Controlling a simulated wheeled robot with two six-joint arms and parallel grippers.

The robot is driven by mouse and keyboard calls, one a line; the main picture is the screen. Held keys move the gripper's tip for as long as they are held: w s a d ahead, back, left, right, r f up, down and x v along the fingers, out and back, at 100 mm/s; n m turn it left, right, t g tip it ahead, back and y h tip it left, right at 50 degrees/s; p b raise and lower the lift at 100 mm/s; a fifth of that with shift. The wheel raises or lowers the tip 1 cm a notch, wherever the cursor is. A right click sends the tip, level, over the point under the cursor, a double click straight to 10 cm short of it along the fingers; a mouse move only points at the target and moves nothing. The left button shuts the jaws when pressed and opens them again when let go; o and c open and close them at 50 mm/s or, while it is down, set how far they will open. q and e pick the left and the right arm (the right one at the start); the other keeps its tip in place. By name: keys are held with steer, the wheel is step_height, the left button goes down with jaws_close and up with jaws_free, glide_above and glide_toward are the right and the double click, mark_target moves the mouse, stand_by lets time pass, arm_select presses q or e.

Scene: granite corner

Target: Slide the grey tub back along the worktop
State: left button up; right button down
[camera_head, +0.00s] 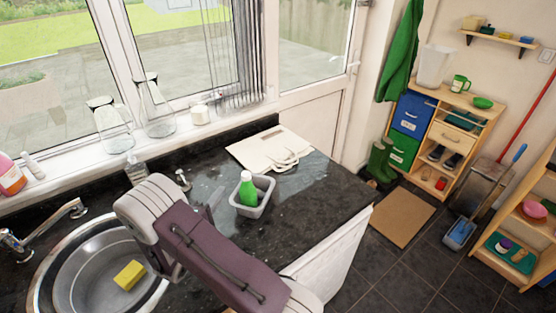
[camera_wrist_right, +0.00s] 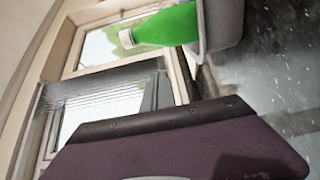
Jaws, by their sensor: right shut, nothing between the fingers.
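The grey tub (camera_head: 253,211) stands on the dark worktop (camera_head: 310,208), right of the sink. A green bottle (camera_head: 247,192) with a white cap stands in it. My right arm reaches in from the bottom, and its gripper (camera_head: 207,214) is shut and empty, just left of the tub. The arm's wrist partly hides the fingers, and I cannot tell whether they touch the tub. In the right wrist view, the tub (camera_wrist_right: 226,22) and the bottle (camera_wrist_right: 168,26) show at the top, cut off by the edge. My left gripper is not in view.
A cream bag (camera_head: 260,148) lies flat behind the tub. The sink (camera_head: 85,285) with a yellow sponge (camera_head: 129,275) is at left, its tap (camera_head: 60,212) behind. Glass bottles (camera_head: 156,110) stand on the windowsill. The worktop is bare right of the tub, up to its edge.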

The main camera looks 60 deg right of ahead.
step_height(320, 180, up, 8)
steer(key=s+d+b, duration=0.2)
steer(key=s+d, duration=0.3)
steer(key=d, duration=0.4)
steer(key=s+d+b, duration=0.3)
steer(key=s+d, duration=0.1)
steer(key=d, duration=0.5)
steer(key=shift+s+d+f+b, duration=0.3)
steer(key=shift+s, duration=0.05)
